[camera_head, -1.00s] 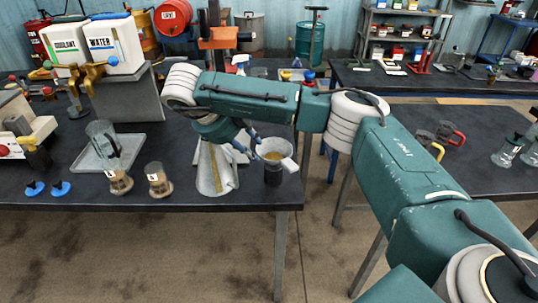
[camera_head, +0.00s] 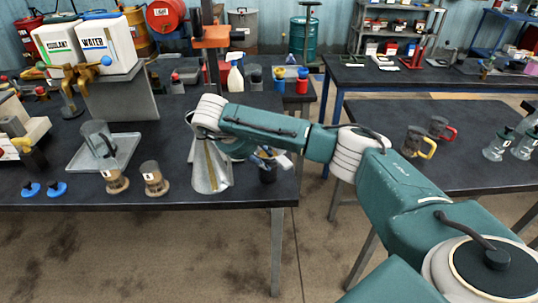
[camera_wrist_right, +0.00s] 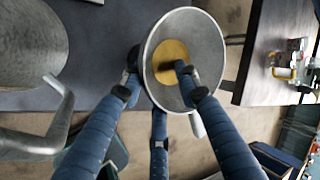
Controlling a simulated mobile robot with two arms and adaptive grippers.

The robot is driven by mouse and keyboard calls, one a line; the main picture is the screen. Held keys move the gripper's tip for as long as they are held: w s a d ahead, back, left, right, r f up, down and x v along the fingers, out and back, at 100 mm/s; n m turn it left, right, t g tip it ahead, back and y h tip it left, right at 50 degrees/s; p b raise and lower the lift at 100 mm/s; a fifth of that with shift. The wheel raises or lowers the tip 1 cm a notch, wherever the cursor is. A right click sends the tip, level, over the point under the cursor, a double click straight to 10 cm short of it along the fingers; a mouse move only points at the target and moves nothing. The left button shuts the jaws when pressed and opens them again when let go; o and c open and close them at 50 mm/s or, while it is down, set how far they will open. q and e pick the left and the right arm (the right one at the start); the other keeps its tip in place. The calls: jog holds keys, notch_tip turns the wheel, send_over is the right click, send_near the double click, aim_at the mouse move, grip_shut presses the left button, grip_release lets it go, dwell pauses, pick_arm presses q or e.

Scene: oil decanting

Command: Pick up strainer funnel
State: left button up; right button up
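The strainer funnel is a round grey metal bowl with a gold mesh (camera_wrist_right: 170,60), seen from above in the right wrist view. A pale handle sticks out at its lower right. In the head view my arm hides most of it, above a black container (camera_head: 268,175) near the table's right edge. My right gripper (camera_wrist_right: 158,72) has its blue fingers spread across the funnel's near rim. One fingertip is outside the rim at left and another is over the mesh. I cannot tell whether they touch it. In the head view the right gripper (camera_head: 262,154) is partly hidden. My left gripper is not in view.
A tall metal cone-shaped vessel (camera_head: 211,172) stands just left of the gripper.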

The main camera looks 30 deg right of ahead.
grip_shut()
